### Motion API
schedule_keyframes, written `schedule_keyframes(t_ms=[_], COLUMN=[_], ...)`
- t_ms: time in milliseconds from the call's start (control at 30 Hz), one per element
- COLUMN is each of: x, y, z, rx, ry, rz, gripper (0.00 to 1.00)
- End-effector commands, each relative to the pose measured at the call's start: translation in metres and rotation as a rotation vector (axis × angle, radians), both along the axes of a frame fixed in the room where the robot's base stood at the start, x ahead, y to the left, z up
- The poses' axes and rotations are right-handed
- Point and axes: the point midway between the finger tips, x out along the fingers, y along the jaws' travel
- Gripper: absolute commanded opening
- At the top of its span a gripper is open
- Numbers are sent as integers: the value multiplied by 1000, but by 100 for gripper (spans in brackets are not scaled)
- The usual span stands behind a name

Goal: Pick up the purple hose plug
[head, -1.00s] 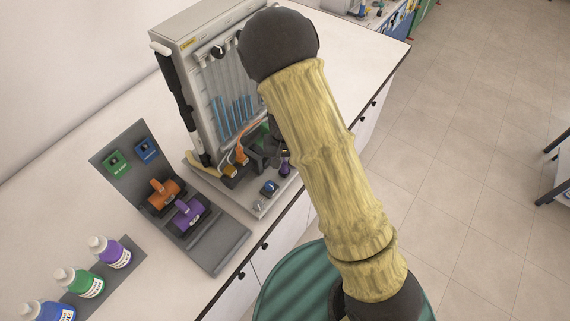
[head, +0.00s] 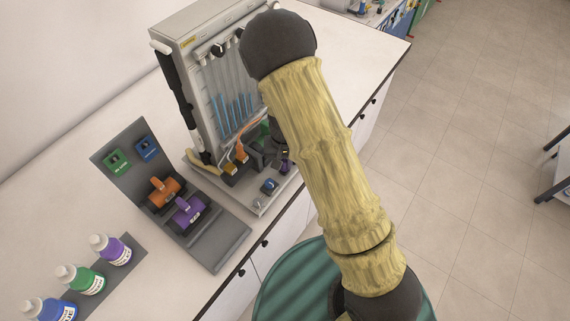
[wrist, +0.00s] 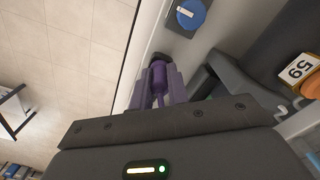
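The purple hose plug (wrist: 159,80) stands between the two fingers of my gripper (wrist: 159,88) in the wrist view. The fingers lie close along both its sides and appear to touch it. A dark round part shows just beyond its far end. In the head view a small purple part of the plug (head: 285,166) shows at the foot of the manometer board (head: 180,62), beside my arm. My arm hides most of the gripper there.
A blue knob (wrist: 188,15) sits close to the plug on the board's base. An orange plug (head: 242,153) stands to its left. A grey stand (head: 222,242) holds orange and purple blocks. Several bottles stand at lower left.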

Motion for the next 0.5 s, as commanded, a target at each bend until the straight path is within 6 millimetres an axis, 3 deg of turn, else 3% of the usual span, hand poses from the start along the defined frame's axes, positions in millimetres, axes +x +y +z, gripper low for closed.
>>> schedule_keyframes(t_ms=[333, 500], x=[0, 1], y=[0, 1], z=[3, 19], rx=[0, 1], ry=[0, -4], rz=[1, 1], gripper=[0, 0])
